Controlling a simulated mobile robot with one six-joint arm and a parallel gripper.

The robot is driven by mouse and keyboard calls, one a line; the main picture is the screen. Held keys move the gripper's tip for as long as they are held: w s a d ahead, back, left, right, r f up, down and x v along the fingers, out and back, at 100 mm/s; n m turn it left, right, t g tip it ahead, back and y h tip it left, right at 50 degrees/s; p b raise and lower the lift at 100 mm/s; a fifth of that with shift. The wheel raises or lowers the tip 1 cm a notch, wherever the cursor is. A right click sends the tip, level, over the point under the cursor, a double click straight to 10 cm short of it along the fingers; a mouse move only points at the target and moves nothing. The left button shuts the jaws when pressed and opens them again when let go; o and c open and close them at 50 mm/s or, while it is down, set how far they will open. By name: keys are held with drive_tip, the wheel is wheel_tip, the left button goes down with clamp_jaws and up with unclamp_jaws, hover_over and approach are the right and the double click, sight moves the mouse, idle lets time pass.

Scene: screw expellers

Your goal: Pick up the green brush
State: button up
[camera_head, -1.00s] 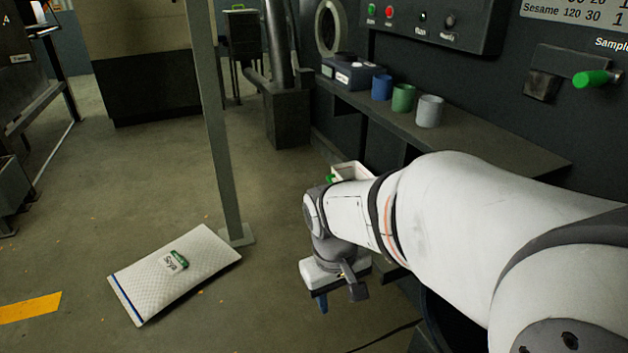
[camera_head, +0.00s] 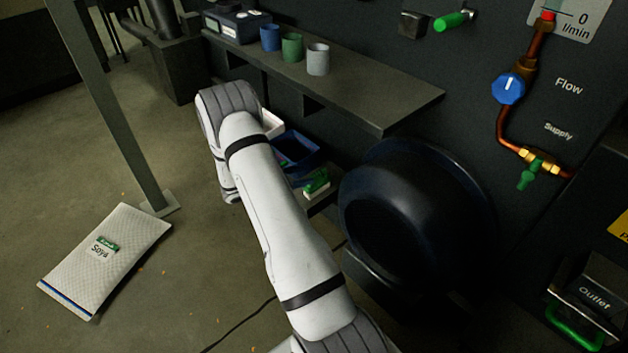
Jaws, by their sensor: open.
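A small green item with a pale, block-like underside, which looks like the green brush (camera_head: 317,183), lies low beside the machine, right of my arm and left of the large dark round drum. It is small, so I cannot make out its bristles. My white arm reaches up and away to the left of it. The wrist end points down behind my arm link, and the gripper's fingers are hidden there.
Above is a shelf (camera_head: 375,88) with blue, green and grey cups. The dark drum (camera_head: 415,225) stands right. A Soya sack (camera_head: 105,262) and a post (camera_head: 112,110) are left.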

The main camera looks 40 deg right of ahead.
sight(324, 170)
drive_tip(key=w+f+n+t+h, duration=0.1)
drive_tip(key=f+n, duration=0.1)
drive_tip(key=w+d+f+n+t+p, duration=0.1)
drive_tip(key=f, duration=0.2)
drive_tip(key=w+d+f+n+t+h, duration=0.1)
drive_tip(key=f+n+t, duration=0.1)
drive_tip(key=f, duration=0.1)
drive_tip(key=shift+w+f+n+h+p, duration=0.1)
drive_tip(key=shift+w+n+h+p, duration=0.1)
drive_tip(key=shift+n+h+p, duration=0.15)
drive_tip(key=shift+d+f, duration=0.2)
drive_tip(key=shift+d, duration=0.1)
drive_tip(key=d, duration=0.2)
drive_tip(key=d+b, duration=0.1)
drive_tip(key=d, duration=0.1)
drive_tip(key=d+b, duration=0.1)
drive_tip(key=d, duration=0.1)
drive_tip(key=shift+w+d, duration=0.35)
drive_tip(key=shift+w, duration=0.05)
drive_tip(key=shift+d+r, duration=0.1)
drive_tip(key=shift+d, duration=0.2)
drive_tip(key=shift+c, duration=0.5)
clamp_jaws()
